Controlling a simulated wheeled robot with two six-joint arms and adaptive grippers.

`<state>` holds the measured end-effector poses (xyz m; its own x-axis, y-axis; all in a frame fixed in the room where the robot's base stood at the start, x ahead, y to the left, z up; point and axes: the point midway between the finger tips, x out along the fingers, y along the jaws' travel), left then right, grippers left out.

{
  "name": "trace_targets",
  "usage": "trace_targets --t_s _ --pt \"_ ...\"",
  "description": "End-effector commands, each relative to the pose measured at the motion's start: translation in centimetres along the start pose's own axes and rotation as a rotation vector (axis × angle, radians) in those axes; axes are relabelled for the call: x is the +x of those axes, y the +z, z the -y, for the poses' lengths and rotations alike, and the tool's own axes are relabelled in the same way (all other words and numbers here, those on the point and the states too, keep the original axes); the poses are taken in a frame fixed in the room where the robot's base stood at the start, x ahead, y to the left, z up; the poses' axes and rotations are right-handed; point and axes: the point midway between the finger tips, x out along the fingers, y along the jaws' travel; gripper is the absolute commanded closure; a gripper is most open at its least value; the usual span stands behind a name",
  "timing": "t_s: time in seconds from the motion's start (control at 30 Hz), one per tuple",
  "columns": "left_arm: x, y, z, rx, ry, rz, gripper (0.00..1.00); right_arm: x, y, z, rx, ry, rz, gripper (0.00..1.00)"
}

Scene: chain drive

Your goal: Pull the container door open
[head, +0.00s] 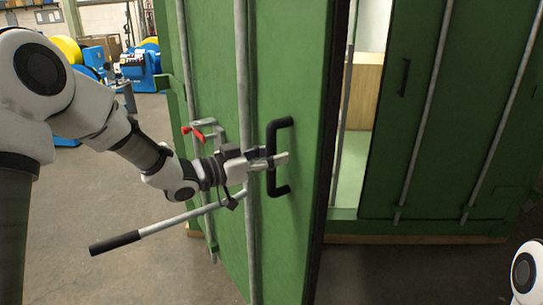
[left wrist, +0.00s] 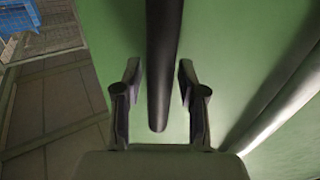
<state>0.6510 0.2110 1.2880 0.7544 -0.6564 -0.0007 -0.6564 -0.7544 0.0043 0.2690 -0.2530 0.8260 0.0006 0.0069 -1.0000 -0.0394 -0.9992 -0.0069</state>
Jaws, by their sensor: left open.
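The green container door (head: 290,70) stands partly open on the left of the opening in the head view, with vertical grey lock rods on it. A black D-shaped handle (head: 273,160) is fixed near its free edge. My left gripper (head: 280,160) is at this handle. In the left wrist view the dark handle bar (left wrist: 162,70) runs between the two open fingers of my left gripper (left wrist: 160,85), with a gap on each side. My right gripper is out of view; only a white piece of my right arm shows at the lower right corner.
A lever with a black grip (head: 115,243) sticks out left from the door below my left arm. The other green door (head: 430,110) stands at the right. A wooden box (head: 362,90) shows inside the opening. Blue machines stand back left. The floor at left is clear.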

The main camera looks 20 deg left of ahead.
Motion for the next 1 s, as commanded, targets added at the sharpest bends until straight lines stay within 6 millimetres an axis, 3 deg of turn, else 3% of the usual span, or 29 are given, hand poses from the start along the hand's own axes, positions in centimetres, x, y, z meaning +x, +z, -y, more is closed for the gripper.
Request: trace_targets --t_s 0.37,0.47,0.8,1.0 --pt "-0.5 -0.1 0.0 -0.001 -0.001 -0.001 0.51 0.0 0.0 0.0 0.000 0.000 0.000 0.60" --pt "-2.0 -0.1 0.1 -0.004 -0.003 -0.004 0.51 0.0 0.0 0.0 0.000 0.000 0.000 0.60" --pt "-9.5 -0.1 0.1 -0.005 -0.002 -0.009 0.51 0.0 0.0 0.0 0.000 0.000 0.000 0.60" --pt "-11.6 0.0 0.0 -0.001 0.000 -0.003 0.51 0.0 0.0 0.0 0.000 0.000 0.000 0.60"
